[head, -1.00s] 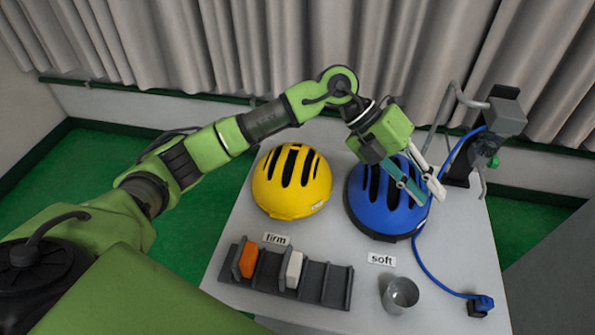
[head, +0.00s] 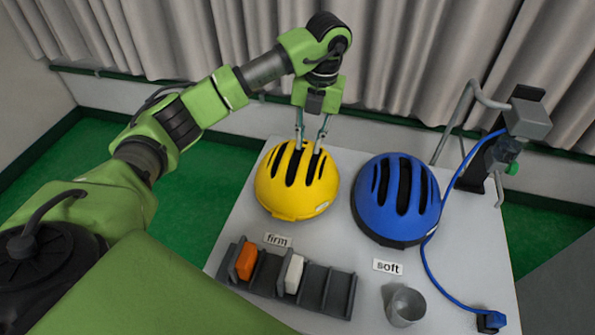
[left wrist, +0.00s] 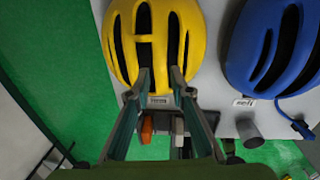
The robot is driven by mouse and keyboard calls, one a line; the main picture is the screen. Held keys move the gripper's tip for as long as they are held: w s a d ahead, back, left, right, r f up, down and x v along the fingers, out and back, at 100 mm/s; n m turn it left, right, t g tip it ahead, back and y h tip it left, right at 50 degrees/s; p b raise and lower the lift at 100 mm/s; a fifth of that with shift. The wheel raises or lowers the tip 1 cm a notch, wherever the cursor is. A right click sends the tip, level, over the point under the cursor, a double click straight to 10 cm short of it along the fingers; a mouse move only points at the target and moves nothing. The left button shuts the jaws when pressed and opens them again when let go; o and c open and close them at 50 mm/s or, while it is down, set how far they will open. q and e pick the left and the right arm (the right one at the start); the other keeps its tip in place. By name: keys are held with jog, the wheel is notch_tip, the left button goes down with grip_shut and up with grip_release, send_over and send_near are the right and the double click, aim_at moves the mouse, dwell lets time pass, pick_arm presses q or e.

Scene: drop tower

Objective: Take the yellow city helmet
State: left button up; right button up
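The yellow helmet (head: 297,198) sits on the grey table, dome up with dark vent slots, behind the label "firm" (head: 278,240). It also fills the top middle of the left wrist view (left wrist: 159,40). My right gripper is in neither view.
A blue helmet (head: 396,225) with a blue cable stands to the right, behind the label "soft" (head: 388,267). A dark rack (head: 318,294) with an orange and a white block and a metal cup (head: 405,306) are in front. A stand (head: 528,118) rises at the back right.

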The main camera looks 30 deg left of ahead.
aim_at(306, 157)
pick_arm(q)
jog(key=shift+f, duration=0.6)
jog(key=f, duration=0.1)
jog(key=f+p, duration=0.1)
jog(key=f, duration=0.1)
jog(key=f+p, duration=0.1)
jog(key=shift+s+a+f, duration=0.15)
jog(key=shift+s+a, duration=0.05)
jog(key=shift+a, duration=0.1)
jog(key=shift+f, duration=0.5)
grip_shut()
